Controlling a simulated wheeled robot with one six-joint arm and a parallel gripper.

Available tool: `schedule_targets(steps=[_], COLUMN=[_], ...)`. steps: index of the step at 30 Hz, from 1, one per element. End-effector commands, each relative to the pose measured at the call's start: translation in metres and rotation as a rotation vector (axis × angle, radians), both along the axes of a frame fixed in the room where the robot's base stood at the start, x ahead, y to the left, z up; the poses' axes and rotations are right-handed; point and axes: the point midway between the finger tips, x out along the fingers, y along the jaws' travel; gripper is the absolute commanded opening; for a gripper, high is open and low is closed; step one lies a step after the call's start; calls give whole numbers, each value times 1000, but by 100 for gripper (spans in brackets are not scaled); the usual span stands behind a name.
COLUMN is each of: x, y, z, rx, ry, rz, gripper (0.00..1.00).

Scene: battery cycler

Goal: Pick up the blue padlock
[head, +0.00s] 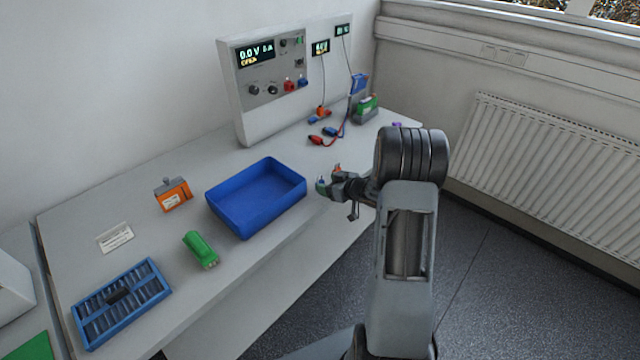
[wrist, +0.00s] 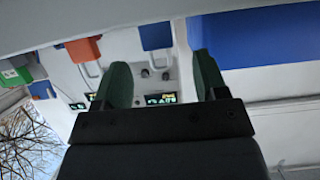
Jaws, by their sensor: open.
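The blue padlock (wrist: 155,36) shows in the wrist view near the top, its pale shackle pointing down in that picture. In the head view, a small blue body (head: 313,120) in front of the cycler appears to be the same padlock. My gripper (head: 329,179) is out over the table's right front edge, beside the blue tray. It is open and empty, clear of the padlock. In the wrist view, its two green-padded fingers (wrist: 162,65) stand apart, with the padlock's shackle seen between them, farther off.
An orange padlock (wrist: 83,49) lies beside the blue one. Red (head: 316,140) and blue clips with cables lie near it. The blue tray (head: 240,230) stands left of my gripper. The cycler (head: 240,110) stands behind. A green battery (head: 367,108) is at the back right.

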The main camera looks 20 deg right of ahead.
Motion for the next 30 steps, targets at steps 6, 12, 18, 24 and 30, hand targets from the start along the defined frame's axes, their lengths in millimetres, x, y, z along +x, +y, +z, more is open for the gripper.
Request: schedule_targets(steps=[6, 12, 18, 24, 30], x=[26, 34, 35, 34, 34], y=[11, 14, 14, 14, 14], z=[-11, -15, -15, -15, -15], rx=[-1, 0, 0, 0, 0], ry=[2, 1, 1, 1, 1], rz=[2, 0, 0, 0, 0], gripper=[66, 66, 66, 47, 28])
